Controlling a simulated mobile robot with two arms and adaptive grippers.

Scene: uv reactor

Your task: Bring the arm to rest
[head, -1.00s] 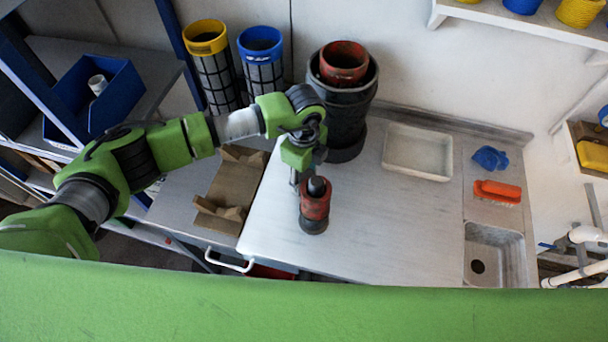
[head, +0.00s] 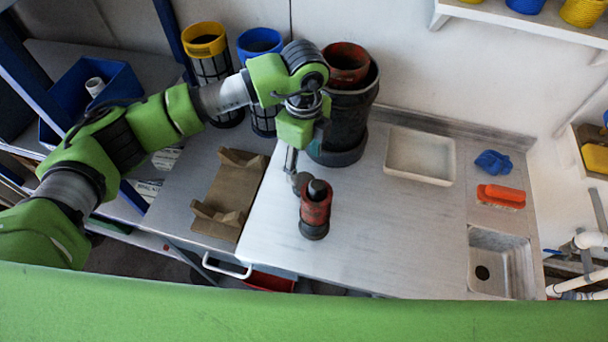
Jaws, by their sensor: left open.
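My left arm comes in from the left in the head view. Its gripper (head: 297,178) points down over the steel worktop, just behind and left of a red and black cylindrical part (head: 315,208). The part stands upright on the worktop (head: 390,245). The gripper is open and its fingers are partly hidden. I cannot tell whether they touch the part. My right gripper is out of view.
A large black vessel with a red ring (head: 345,135) stands close behind the gripper. Yellow-topped (head: 204,45) and blue-topped (head: 260,43) mesh cylinders stand behind the arm. A white tray (head: 420,179), orange brush (head: 501,196) and sink (head: 500,290) are right.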

